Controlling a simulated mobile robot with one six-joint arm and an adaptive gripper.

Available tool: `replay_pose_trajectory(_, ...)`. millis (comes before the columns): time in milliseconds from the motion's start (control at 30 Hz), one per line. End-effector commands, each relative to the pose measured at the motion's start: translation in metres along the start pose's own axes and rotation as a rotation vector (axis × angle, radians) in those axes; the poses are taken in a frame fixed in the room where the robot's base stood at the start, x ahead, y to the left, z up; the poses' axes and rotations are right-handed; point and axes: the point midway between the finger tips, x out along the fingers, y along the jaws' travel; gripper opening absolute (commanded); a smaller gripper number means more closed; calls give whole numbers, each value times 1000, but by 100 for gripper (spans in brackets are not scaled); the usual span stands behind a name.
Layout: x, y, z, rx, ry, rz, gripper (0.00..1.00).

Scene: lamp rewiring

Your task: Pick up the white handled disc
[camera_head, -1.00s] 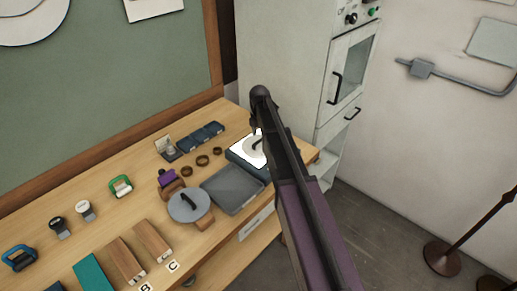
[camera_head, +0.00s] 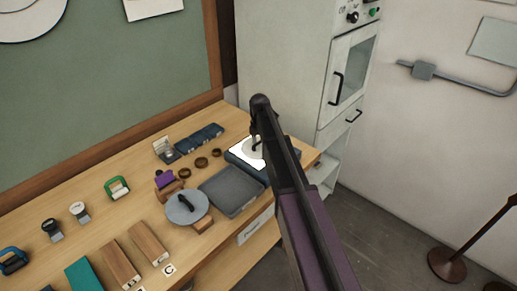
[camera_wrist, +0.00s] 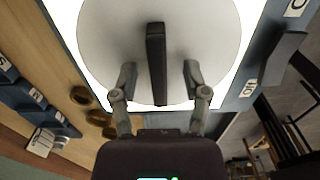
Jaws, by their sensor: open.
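The white handled disc (camera_wrist: 105,45) fills the upper middle of the wrist view, with a dark upright bar handle (camera_wrist: 156,60) across its middle. It lies on a bright lit panel (camera_wrist: 252,30). In the head view the disc (camera_head: 250,149) shows on the panel, partly hidden by my arm. My gripper (camera_wrist: 159,78) is open, with one finger on each side of the handle's near end. A gap shows between each finger and the handle. Whether the fingertips touch the disc cannot be told.
A grey tray (camera_head: 231,190) and a grey disc with a dark handle (camera_head: 185,207) stand left of the panel. Several small dark rings (camera_head: 201,162) lie behind the tray. A white cabinet (camera_head: 285,60) stands behind. Wooden blocks (camera_head: 148,243) lie on the front of the bench.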

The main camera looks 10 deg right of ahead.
Motion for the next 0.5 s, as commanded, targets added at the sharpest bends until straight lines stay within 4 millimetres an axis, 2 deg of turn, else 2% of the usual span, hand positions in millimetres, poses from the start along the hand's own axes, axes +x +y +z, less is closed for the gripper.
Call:
replay_pose_trajectory(200, 0, 0, 0, 0, 0, 0, 60)
replay_pose_trajectory(400, 0, 0, 0, 0, 0, 0, 1)
replay_pose_trajectory(500, 0, 0, 0, 0, 0, 0, 0)
